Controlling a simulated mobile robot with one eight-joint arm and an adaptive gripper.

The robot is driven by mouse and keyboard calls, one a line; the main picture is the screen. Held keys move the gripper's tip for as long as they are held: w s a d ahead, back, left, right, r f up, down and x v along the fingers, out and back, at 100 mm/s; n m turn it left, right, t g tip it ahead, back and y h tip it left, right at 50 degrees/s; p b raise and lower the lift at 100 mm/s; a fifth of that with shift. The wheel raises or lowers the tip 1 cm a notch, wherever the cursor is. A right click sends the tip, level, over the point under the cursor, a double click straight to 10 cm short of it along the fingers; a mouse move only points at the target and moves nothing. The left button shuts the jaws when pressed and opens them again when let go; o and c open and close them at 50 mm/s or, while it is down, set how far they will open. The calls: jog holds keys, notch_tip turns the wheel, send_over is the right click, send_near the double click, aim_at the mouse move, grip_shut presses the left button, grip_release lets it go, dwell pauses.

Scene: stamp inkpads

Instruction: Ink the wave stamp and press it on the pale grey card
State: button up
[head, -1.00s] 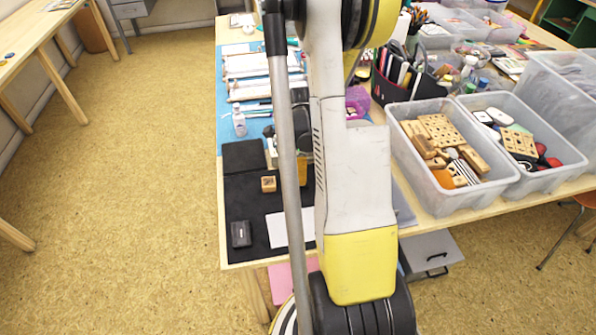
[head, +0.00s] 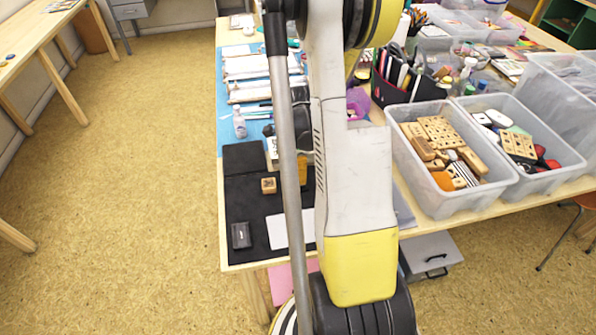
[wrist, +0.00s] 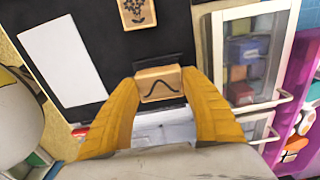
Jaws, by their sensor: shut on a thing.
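My gripper (wrist: 160,98) has its yellow fingers shut on the sides of the wave stamp (wrist: 159,84), a small wooden block with a dark wave line on its visible face. The pale grey card (wrist: 62,58) lies flat on the black mat, left of my gripper in the wrist view. The card also shows in the head view (head: 277,231), partly behind my arm. One yellow finger shows behind my arm in the head view; the held stamp is hidden there. I cannot tell how high the stamp is above the mat.
Another wooden stamp (wrist: 140,12) with a dotted picture stands on the black mat (wrist: 108,20). A small black case (head: 241,235) lies near the mat's front left. A white-framed case (wrist: 245,58) is right of my gripper. Bins of blocks (head: 402,166) stand on the table's right.

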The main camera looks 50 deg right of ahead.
dwell(0.3)
jog(key=shift+r+p, duration=1.95)
jog(key=shift+r, duration=0.9)
jog(key=shift+a+f, duration=0.1)
